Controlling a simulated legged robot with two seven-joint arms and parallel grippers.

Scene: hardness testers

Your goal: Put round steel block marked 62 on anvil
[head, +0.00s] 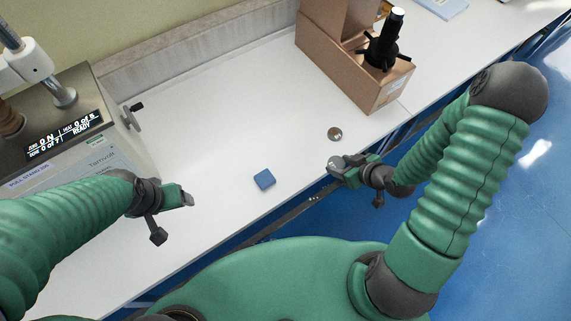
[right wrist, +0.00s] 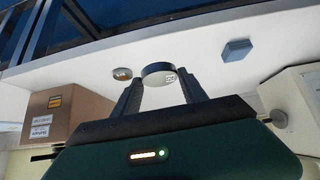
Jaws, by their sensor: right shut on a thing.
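My right gripper (head: 342,164) is over the table's front edge, shut on a round steel block (head: 337,161). In the right wrist view this block (right wrist: 158,74) sits between the two fingertips; it has a pale label whose number I cannot read surely. The brown tester (head: 345,65) stands at the back right, with a black spoked column whose small top (head: 397,13) looks like the anvil; nothing rests on it. My left gripper (head: 187,199) is over the table at the left, apart from everything; its jaws are too small to judge.
Another small round steel piece (head: 335,134) lies on the white table (head: 215,125) just beyond my right gripper. A blue block (head: 264,179) lies nearer the middle. A grey pull stand (head: 95,135) with a lit display stands at the left. The back middle of the table is clear.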

